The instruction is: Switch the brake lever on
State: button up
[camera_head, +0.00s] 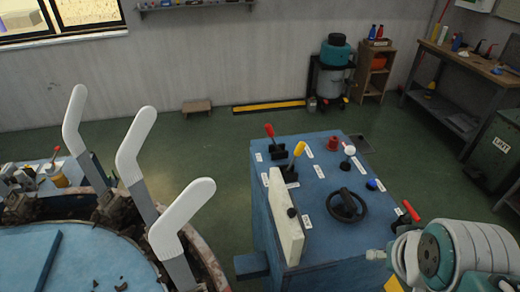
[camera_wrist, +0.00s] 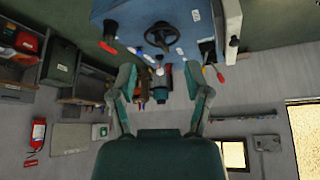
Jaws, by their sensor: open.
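The blue control console (camera_head: 325,240) carries several levers with small labels too small to read, so I cannot tell which is the brake lever. A red-handled lever (camera_head: 269,131) and a yellow-handled lever (camera_head: 298,150) stand at its left. A white-knobbed lever (camera_head: 349,151) stands near the back right, and another red-handled lever (camera_head: 411,211) leans at the right edge. In the wrist view, which looks upside down, my gripper (camera_wrist: 159,68) is open and empty, with the console beyond its fingers. Neither finger visibly touches a lever.
The console also has a black handwheel (camera_head: 346,205), a red knob (camera_head: 333,143) and a blue knob (camera_head: 372,184). A round machine with white sock forms (camera_head: 136,146) stands at left. A workbench (camera_head: 470,62) and a green bin (camera_head: 495,145) stand right. Green floor behind is mostly clear.

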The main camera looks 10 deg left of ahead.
aim_at(270, 132)
jog(key=k+l+u, duration=0.2)
jog(key=i+l+u, duration=0.2)
jog(key=l+u, duration=0.15)
jog(key=l, duration=0.2)
jog(key=i+l+u, duration=0.1)
jog(key=l+u, duration=0.3)
jog(key=l, duration=0.15)
jog(key=l+u, duration=0.35)
jog(key=l, duration=0.25)
jog(key=i+l+u, duration=0.1)
jog(key=l+u, duration=0.35)
jog(key=l, duration=0.35)
jog(key=l+u, duration=0.5)
jog(key=l, duration=0.25)
jog(key=k, duration=0.05)
